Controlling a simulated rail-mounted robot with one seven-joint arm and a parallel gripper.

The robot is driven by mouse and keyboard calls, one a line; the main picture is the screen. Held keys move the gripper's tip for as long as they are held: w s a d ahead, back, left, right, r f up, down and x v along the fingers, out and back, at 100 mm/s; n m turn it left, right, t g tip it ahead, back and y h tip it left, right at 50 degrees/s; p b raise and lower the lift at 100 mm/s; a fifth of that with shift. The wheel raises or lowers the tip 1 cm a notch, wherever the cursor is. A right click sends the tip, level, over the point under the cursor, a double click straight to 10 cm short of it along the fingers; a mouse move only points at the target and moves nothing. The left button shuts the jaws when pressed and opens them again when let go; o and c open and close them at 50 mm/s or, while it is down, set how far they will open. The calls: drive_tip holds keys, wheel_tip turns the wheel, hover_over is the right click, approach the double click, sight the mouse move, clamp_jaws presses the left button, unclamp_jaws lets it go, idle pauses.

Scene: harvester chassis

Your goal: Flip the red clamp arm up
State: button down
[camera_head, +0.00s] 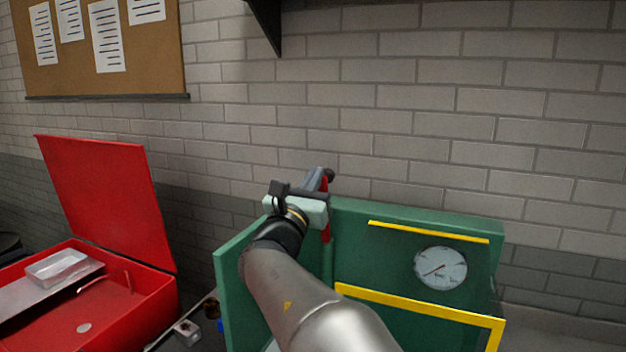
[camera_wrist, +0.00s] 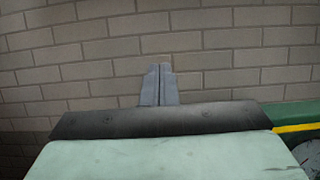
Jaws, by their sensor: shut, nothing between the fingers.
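The red clamp arm (camera_head: 326,234) shows as a narrow red strip just behind my gripper, at the upper left part of the green chassis (camera_head: 375,262). Red also shows above the gripper body beside the fingers, and a dark tip lies at the top. My gripper body hides the middle, so its exact angle is hard to tell. My gripper (camera_head: 319,177) is close beside the clamp arm; I cannot tell whether they touch. In the wrist view my fingers (camera_wrist: 158,84) are together and empty, pointing at the wall, and the clamp arm is not seen.
The chassis carries a yellow bar (camera_head: 430,231), a yellow rail (camera_head: 420,304) and a round gauge (camera_head: 440,268) at the right. An open red toolbox (camera_head: 150,300) stands at the left. A grey brick wall (camera_head: 400,120) is behind, with a dark shelf bracket (camera_head: 268,22) above.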

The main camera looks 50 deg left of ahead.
drive_tip(key=shift+f, duration=0.15)
drive_tip(key=s+d+r+b, duration=0.2)
drive_tip(key=s, duration=0.3)
drive_tip(key=s+d+r+b, duration=0.3)
drive_tip(key=s, duration=0.3)
drive_tip(key=shift+r, duration=0.15)
drive_tip(key=shift+d, duration=0.1)
